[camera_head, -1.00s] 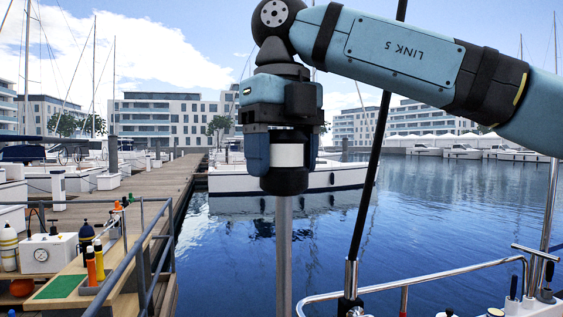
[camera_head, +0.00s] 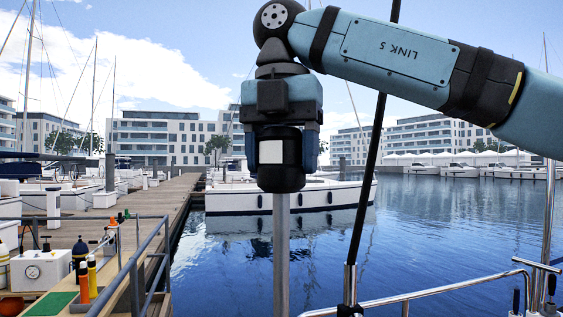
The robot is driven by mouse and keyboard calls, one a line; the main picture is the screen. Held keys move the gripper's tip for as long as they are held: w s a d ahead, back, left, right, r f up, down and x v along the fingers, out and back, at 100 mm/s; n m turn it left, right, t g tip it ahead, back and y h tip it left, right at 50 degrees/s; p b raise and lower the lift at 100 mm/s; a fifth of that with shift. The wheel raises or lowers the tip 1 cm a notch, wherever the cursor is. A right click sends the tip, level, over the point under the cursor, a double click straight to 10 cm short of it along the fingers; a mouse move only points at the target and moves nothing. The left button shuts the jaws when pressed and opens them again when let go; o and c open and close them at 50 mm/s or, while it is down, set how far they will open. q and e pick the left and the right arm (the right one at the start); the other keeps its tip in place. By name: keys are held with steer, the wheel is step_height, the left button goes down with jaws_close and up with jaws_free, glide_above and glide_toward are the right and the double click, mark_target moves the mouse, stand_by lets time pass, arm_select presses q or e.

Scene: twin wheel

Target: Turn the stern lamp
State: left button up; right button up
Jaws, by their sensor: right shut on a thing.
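The stern lamp (camera_head: 279,172) is a black cylinder with a white patch, on top of an upright grey metal pole (camera_head: 281,255). The white patch now faces me, left of the lamp's middle. My right gripper (camera_head: 280,150) comes down from above, its arm entering from the right. Its blue fingers are shut on the lamp, one on each side. The lamp's top is partly hidden by the gripper. My left gripper is not in view.
A black slanted pole (camera_head: 370,150) stands just right of the lamp. A chrome rail (camera_head: 440,290) runs at lower right. At lower left, behind a grey railing (camera_head: 140,255), a bench holds bottles and a white gauge box (camera_head: 40,268). A moored white boat (camera_head: 235,198) lies beyond.

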steer(key=shift+m+b, duration=0.3)
steer(key=shift+m, duration=0.8)
steer(key=o, duration=0.9)
steer(key=shift+d, duration=0.1)
steer(key=shift+r, duration=0.1)
steer(key=shift+r, duration=0.3)
step_height(320, 180, up, 12)
steer(key=p, duration=0.3)
steer(key=shift+p, duration=0.35)
steer(key=shift+r, duration=0.55)
